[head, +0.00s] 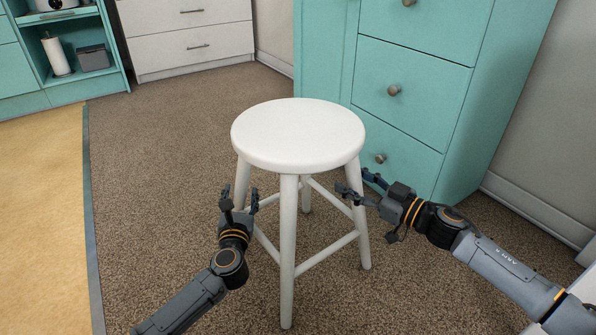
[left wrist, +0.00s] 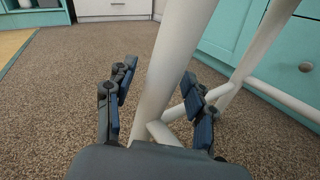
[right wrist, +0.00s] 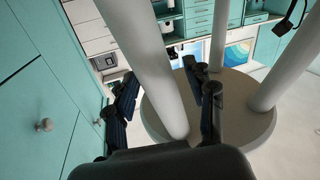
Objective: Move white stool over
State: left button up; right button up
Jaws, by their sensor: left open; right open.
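The white stool (head: 298,135) stands upright on the brown carpet in the middle of the head view. It has a round seat, splayed legs and crossbars. My left gripper (head: 240,196) is open at the stool's left leg. In the left wrist view a white leg (left wrist: 168,75) passes between the open fingers, with no clear grip. My right gripper (head: 359,185) is open at the right leg. In the right wrist view a white leg (right wrist: 145,60) runs between its fingers, and a round beige surface (right wrist: 250,125) shows where the legs meet.
A teal drawer cabinet (head: 412,85) stands close behind the stool on the right. A white drawer unit (head: 190,45) and teal shelves (head: 40,95) are at the back left. Bare carpet (head: 150,170) lies left of the stool, up to a yellowish floor (head: 40,200).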

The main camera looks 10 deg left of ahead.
pick_arm(q)
grip_shut()
pick_arm(e)
grip_shut()
pick_arm(q)
jog(key=shift+r, duration=0.3)
pick_arm(e)
jog(key=shift+w+r, duration=0.1)
jog(key=shift+r, duration=0.25)
